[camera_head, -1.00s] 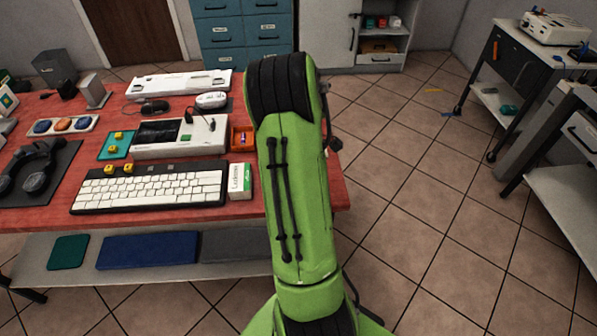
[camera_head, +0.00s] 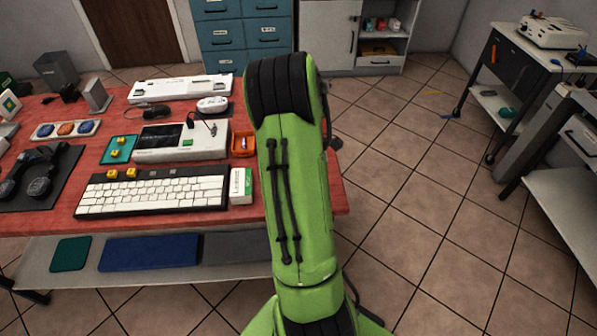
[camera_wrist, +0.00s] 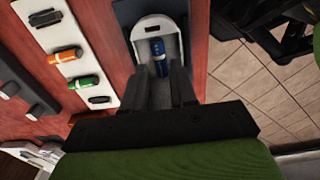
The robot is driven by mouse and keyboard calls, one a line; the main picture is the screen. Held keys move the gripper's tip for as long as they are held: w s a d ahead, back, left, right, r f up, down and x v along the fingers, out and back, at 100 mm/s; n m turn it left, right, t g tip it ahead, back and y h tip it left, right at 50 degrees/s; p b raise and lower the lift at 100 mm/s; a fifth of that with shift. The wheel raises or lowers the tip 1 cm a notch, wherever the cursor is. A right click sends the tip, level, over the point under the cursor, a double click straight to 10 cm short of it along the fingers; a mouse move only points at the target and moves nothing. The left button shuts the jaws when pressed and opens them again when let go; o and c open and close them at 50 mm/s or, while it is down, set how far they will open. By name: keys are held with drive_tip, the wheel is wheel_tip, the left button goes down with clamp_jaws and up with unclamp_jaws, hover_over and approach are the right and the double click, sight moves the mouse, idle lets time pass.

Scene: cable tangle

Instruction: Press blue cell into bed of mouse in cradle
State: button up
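In the wrist view, a white mouse (camera_wrist: 153,25) sits in a dark grey-blue cradle (camera_wrist: 124,13) near the table's right edge. The blue cell (camera_wrist: 160,50) lies over the mouse's open bed, lengthwise, with its near end between my fingertips. My gripper (camera_wrist: 165,72) has its two dark fingers close on either side of that end. A narrow gap shows between the fingers, and I cannot tell whether they grip the cell or how deep it sits. In the head view my green arm hides my gripper. A white mouse (camera_head: 212,103) also shows there, with no gripper over it.
A white rack (camera_wrist: 66,40) with an orange cell (camera_wrist: 65,56) and a green cell (camera_wrist: 84,82) lies left of the cradle. In the head view, a keyboard (camera_head: 152,192), a small white box (camera_head: 241,185) and an orange tray (camera_head: 243,145) crowd the red table. Floor lies to the right.

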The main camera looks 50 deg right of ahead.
drive_tip(key=shift+r+p, duration=0.3)
drive_tip(key=shift+r, duration=0.3)
drive_tip(key=o, duration=0.6)
drive_tip(key=shift+f, duration=0.1)
drive_tip(key=shift+c, duration=0.2)
wheel_tip(320, 180, up, 5)
drive_tip(key=p, duration=0.3)
drive_tip(key=shift+p, duration=0.35)
